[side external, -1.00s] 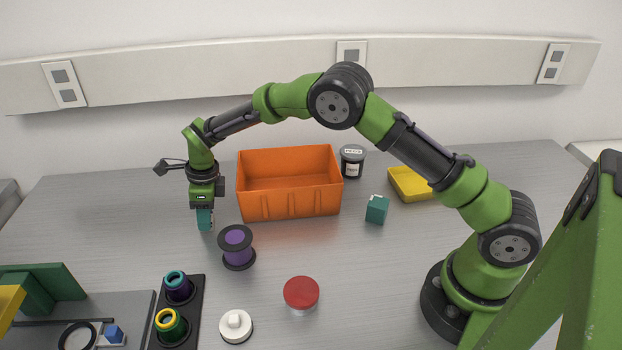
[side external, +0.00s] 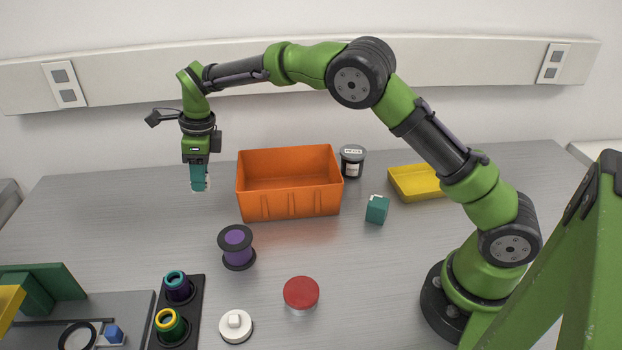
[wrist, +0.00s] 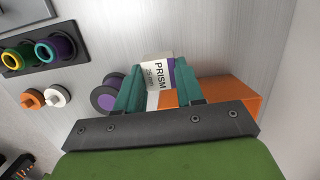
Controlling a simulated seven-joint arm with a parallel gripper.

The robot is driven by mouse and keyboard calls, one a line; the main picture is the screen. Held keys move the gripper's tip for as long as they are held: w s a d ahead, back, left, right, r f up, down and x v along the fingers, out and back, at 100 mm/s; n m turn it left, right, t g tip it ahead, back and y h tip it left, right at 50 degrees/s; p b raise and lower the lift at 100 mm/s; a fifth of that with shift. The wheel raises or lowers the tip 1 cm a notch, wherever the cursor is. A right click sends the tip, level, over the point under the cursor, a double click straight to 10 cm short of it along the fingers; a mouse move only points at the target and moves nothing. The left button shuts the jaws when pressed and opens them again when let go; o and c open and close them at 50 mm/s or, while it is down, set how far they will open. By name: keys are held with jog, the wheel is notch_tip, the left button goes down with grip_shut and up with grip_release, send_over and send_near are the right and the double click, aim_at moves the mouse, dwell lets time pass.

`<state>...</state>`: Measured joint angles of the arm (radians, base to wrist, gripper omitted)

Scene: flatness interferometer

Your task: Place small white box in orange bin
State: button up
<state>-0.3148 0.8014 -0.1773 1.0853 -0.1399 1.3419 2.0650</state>
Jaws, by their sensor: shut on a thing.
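A small white box (wrist: 157,75) with a purple patch and the printed word PRISM is held between my teal fingers. In the side view only a bit of the box (side external: 201,188) shows at the fingertips. My gripper (side external: 200,179) points down, shut on it, raised above the table just left of the orange bin. The fingers also show in the wrist view (wrist: 158,88). The orange bin (side external: 290,206) stands open at the back middle of the table; its visible interior looks empty. In the wrist view the bin (wrist: 238,88) is partly hidden behind my gripper.
A purple spool (side external: 237,246) stands in front of the bin. A teal cube (side external: 377,209), a dark-lidded jar (side external: 352,161) and a yellow tray (side external: 412,185) are to its right. A red-lidded jar (side external: 301,292), white knobbed disc (side external: 236,326) and black holder (side external: 183,309) are nearer.

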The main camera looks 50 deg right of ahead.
jog(key=d+r+m, duration=0.1)
jog(key=d+r, duration=0.1)
jog(key=d, duration=0.5)
send_over(289, 183)
jog(key=s+a, duration=0.4)
jog(key=shift+n, duration=0.4)
notch_tip(289, 183, down, 8)
jog(key=shift+w+d+r, duration=0.15)
jog(key=shift+f, duration=2.05)
jog(key=shift+f, duration=0.2)
jog(key=o, duration=1)
